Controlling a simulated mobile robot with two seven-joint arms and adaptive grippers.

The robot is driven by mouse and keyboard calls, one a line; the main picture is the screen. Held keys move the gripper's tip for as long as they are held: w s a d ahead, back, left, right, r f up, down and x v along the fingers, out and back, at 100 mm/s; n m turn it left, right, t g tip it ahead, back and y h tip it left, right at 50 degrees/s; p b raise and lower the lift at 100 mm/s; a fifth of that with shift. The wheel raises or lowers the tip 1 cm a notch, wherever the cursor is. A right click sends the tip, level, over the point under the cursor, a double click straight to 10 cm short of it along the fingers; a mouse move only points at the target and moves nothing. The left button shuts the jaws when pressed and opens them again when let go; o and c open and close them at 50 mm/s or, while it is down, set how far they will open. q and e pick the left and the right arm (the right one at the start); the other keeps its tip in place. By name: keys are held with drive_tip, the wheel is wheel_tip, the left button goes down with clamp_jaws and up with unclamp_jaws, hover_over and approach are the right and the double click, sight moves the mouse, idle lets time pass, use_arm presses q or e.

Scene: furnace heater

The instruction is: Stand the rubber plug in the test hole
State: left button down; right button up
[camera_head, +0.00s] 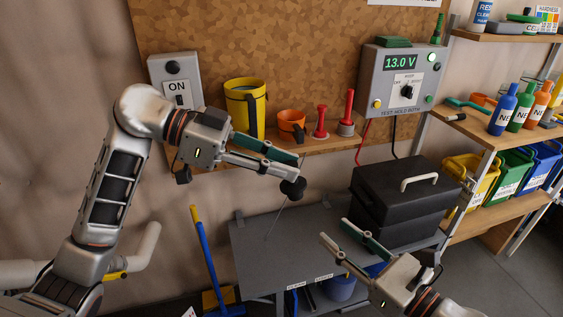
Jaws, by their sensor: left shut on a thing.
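My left gripper (297,167) is raised in the middle of the head view, above the grey bench. It is shut on a small dark knobbed piece (293,188), which looks like the rubber plug and hangs just below the fingertips. A thin line slants down from there towards the bench; I cannot tell whether it belongs to the held piece. My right gripper (334,230) is at the lower right, with its two fingers apart and nothing between them. I cannot make out the test hole in this view.
The grey bench (262,262) has a clear left part. A black box with a pale handle (398,212) stands on its right. Behind is a wooden shelf (290,147) with a yellow mug (245,108), an orange cup and red-handled tools. A 13.0 V tester (398,85) hangs above.

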drive_tip(key=s+d+f+m+t+h, duration=0.1)
drive_tip(key=d+m+t+h, duration=0.1)
drive_tip(key=d+m+h, duration=0.2)
drive_tip(key=d+f+m+t+h, duration=0.2)
drive_tip(key=d+m+h, duration=0.2)
drive_tip(key=d+h, duration=0.3)
drive_tip(key=d, duration=0.2)
drive_tip(key=shift+s+d+f, duration=0.25)
drive_tip(key=shift+s+d, duration=0.1)
drive_tip(key=shift+d, duration=0.05)
